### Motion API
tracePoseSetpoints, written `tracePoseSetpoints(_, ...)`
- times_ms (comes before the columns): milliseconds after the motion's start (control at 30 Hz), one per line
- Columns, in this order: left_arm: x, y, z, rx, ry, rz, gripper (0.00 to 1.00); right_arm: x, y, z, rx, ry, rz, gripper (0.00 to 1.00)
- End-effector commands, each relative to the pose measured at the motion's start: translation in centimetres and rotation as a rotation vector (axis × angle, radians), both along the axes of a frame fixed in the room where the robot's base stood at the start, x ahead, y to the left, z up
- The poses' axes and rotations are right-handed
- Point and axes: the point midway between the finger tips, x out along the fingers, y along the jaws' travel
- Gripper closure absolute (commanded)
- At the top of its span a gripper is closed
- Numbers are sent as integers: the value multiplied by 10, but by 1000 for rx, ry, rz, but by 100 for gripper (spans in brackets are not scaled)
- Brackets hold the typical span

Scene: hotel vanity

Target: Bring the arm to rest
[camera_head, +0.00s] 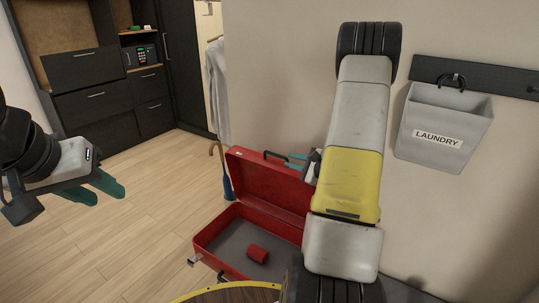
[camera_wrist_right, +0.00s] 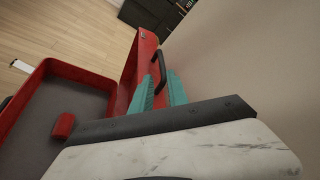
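My right arm crosses the middle of the head view. Its gripper (camera_head: 297,162) is partly hidden behind the arm, beside the raised lid of an open red suitcase (camera_head: 240,180). In the right wrist view, the two teal fingers of the right gripper (camera_wrist_right: 160,88) are apart, near the suitcase lid's black handle (camera_wrist_right: 160,66). I cannot tell whether they touch the handle. My left gripper (camera_head: 108,190) is at the left of the head view, over the floor, with its teal fingers apart and nothing between them.
A round wooden top with a yellow rim (camera_head: 232,291) is at the bottom. A grey laundry bin (camera_head: 445,128) hangs on the right wall. Dark cabinets (camera_head: 95,85) stand at the back left. The wooden floor between is clear.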

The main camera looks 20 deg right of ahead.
Motion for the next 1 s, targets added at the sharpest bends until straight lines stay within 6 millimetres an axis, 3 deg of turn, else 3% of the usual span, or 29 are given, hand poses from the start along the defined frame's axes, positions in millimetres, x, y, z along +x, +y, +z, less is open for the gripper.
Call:
tracePoseSetpoints(533, 0, 0, 0, 0, 0, 0, 64, -7, -2, 2, 1, 0, 2, 80)
tracePoseSetpoints(633, 0, 0, 0, 0, 0, 0, 64, -7, 8, 10, -2, -5, 31, 80)
tracePoseSetpoints(733, 0, 0, 0, 0, 0, 0, 64, -9, 40, 34, -14, -15, 133, 80)
tracePoseSetpoints(833, 0, 0, 0, 0, 0, 0, 64, -22, 93, 71, -51, -23, 309, 80)
tracePoseSetpoints(1000, 0, 0, 0, 0, 0, 0, 64, -85, 190, 127, -221, -15, 685, 80)
